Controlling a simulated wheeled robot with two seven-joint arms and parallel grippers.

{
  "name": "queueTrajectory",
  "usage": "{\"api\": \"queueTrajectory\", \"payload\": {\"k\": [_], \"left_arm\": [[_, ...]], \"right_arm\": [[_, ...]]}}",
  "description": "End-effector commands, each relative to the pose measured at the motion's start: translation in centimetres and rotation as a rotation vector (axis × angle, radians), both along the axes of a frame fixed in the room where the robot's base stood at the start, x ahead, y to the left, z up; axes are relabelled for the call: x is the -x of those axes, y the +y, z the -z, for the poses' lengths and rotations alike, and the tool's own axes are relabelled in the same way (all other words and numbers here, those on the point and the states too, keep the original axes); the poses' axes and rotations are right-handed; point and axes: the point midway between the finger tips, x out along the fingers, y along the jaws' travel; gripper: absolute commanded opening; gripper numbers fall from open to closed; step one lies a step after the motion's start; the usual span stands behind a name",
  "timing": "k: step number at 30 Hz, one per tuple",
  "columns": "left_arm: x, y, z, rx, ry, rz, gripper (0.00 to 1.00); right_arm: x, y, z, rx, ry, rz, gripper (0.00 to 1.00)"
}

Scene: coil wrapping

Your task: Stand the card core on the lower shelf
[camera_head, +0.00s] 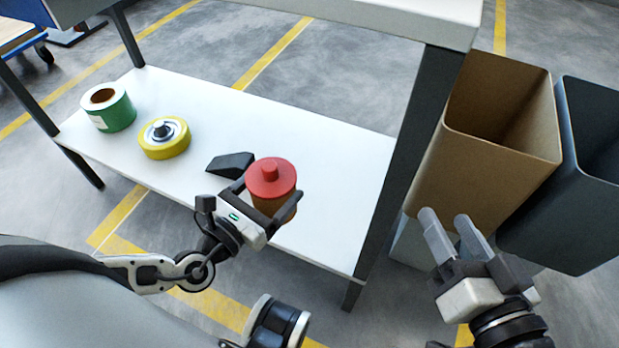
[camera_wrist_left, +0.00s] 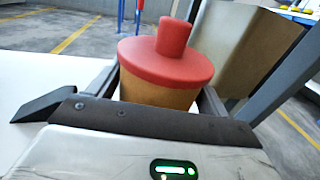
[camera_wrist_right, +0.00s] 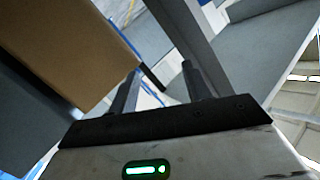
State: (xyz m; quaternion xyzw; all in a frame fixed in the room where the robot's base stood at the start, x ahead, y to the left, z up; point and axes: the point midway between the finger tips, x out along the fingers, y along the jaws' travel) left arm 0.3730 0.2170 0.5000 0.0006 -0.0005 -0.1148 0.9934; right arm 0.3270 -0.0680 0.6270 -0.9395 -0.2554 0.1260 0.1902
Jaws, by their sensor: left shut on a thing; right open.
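The card core (camera_head: 287,211) is a brown cylinder with a red knobbed cap (camera_head: 270,178) on top. It is upright, over the right part of the white lower shelf (camera_head: 330,190). My left gripper (camera_head: 266,204) is shut on it, a finger on each side. The left wrist view shows the brown core (camera_wrist_left: 158,94) between the fingers, below the red cap (camera_wrist_left: 165,62). Its bottom is hidden, so I cannot tell whether it touches the shelf. My right gripper (camera_head: 450,232) is open and empty, in front of the brown bin.
On the shelf are a green roll (camera_head: 117,114), a yellow roll (camera_head: 164,146) and a dark wedge (camera_head: 231,165) close to my left gripper. A table leg (camera_head: 412,150) stands at the shelf's right. A brown bin (camera_head: 470,165) and a dark bin (camera_head: 550,225) stand beyond it.

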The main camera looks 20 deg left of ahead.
Motion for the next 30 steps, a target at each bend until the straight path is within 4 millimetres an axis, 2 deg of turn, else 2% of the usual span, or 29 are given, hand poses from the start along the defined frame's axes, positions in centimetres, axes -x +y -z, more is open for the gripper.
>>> {"api": "queueTrajectory", "payload": {"k": [10, 12, 15, 18, 23, 30], "left_arm": [[-6.6, -4.8, 4.0, 0.004, -0.005, 0.000, 0.55], [-7.5, -5.4, 5.8, 0.002, -0.003, -0.001, 0.55], [-8.5, -6.2, 7.4, 0.002, -0.001, 0.000, 0.55], [-9.3, -6.7, 8.3, 0.002, -0.001, -0.001, 0.55], [-9.9, -7.2, 9.1, 0.001, -0.002, 0.000, 0.55], [-10.1, -7.3, 12.1, 0.000, -0.001, 0.000, 0.55]], "right_arm": [[-0.4, 0.3, -0.6, -0.101, -0.067, -0.008, 0.49], [-1.6, -0.1, -2.4, -0.050, -0.239, 0.003, 0.49], [-2.2, -0.4, -4.5, -0.003, -0.415, 0.017, 0.49], [-2.4, -0.5, -6.1, 0.028, -0.540, 0.027, 0.49], [-2.3, -0.6, -7.4, 0.055, -0.647, 0.033, 0.49], [-1.0, -0.4, -10.5, 0.128, -0.978, 0.040, 0.49]]}}
